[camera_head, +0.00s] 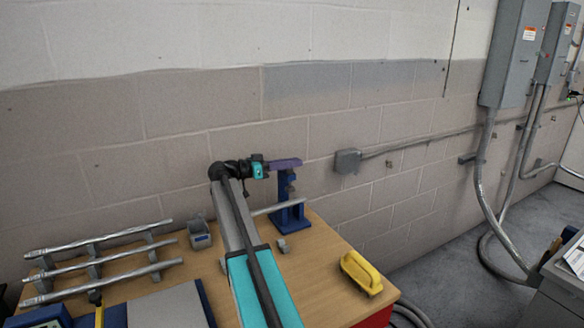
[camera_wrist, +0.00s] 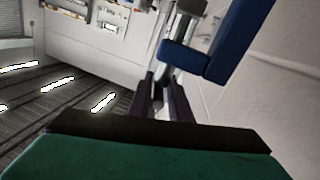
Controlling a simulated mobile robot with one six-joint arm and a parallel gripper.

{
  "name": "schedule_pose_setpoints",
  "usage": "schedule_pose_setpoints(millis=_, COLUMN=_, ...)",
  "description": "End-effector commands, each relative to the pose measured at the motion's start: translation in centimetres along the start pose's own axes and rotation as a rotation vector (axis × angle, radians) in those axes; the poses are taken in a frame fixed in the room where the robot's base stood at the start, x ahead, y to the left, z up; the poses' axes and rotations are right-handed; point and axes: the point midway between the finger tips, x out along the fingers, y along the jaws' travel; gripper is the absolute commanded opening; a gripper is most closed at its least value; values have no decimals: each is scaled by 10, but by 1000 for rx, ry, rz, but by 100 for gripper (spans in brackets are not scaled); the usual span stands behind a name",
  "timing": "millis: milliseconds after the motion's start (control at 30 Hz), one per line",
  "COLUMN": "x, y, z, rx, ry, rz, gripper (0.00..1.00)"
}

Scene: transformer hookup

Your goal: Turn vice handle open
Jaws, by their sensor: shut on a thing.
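The blue vice (camera_head: 288,217) stands at the back edge of the wooden workbench, and a grey bar reaches left from it. In the wrist view, part of the blue vice (camera_wrist: 220,45) fills the upper right. My gripper (camera_head: 286,163) is at the top of the vice, reaching in from the left. In the wrist view, my gripper's dark fingers (camera_wrist: 163,92) are shut on a slim grey piece (camera_wrist: 165,74), which looks like the vice handle. The fingers hide most of the handle in the head view, so its angle is unclear.
The workbench (camera_head: 318,262) carries a rack of metal rods (camera_head: 100,262) at left, a grey cup (camera_head: 199,232), a small grey block (camera_head: 283,246) and a yellow-handled tool (camera_head: 361,272) at right. A block wall stands close behind. Grey electrical boxes and conduit are on the right.

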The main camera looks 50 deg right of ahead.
Motion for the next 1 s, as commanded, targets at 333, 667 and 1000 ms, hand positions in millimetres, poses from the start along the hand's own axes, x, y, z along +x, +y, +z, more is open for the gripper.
schedule_pose_setpoints(millis=333, x=-1, y=3, z=2, rx=-3, ry=-5, rz=8, gripper=29)
schedule_pose_setpoints(millis=667, x=-2, y=1, z=1, rx=-1, ry=-3, rz=4, gripper=29)
schedule_pose_setpoints(millis=1000, x=-33, y=0, z=3, rx=0, ry=-2, rz=2, gripper=29)
